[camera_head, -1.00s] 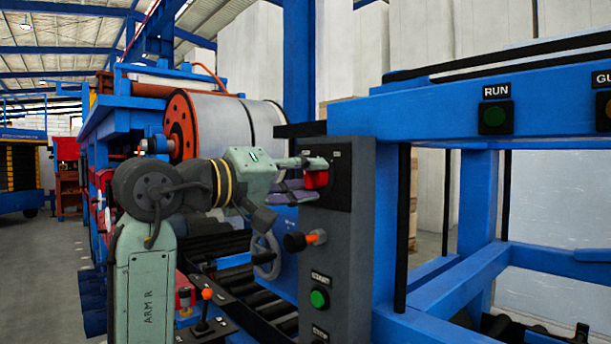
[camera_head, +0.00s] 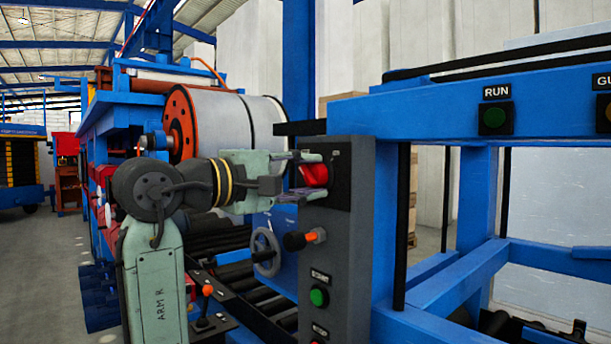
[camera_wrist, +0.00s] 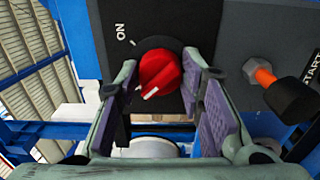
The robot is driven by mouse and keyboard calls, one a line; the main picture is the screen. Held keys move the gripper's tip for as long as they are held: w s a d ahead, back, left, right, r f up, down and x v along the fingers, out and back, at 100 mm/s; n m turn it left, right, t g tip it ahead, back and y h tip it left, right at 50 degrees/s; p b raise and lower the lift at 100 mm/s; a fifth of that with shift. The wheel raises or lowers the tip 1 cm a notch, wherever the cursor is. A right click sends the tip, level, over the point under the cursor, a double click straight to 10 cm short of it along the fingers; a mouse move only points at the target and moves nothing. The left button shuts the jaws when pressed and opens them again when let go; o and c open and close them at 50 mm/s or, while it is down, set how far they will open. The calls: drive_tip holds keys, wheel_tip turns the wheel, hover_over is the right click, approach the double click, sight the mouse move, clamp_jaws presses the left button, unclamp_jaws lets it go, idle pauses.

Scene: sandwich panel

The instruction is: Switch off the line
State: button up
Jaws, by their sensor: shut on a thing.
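A red rotary knob (camera_head: 315,175) sits on the black plate at the top of a grey control box (camera_head: 338,235). In the wrist view the red knob (camera_wrist: 158,72) is between my two fingers, with an "ON" label (camera_wrist: 121,32) at its upper left. The knob's white mark points to the lower left, away from the label. My gripper (camera_head: 300,174) reaches the knob from the left and is shut on it, one finger on each side. Any other label around the knob is hidden.
Below the knob, a black lever with an orange collar (camera_head: 304,240) sticks out from the box. A green START button (camera_head: 319,297) is lower down. A handwheel (camera_head: 265,252) stands left of the box.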

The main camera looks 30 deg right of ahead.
idle(0.4)
drive_tip(key=o, duration=1.2)
drive_tip(key=shift+c, duration=0.2)
drive_tip(key=s+a, duration=0.1)
drive_tip(key=a, duration=1.1)
drive_tip(key=shift+s, duration=0.3)
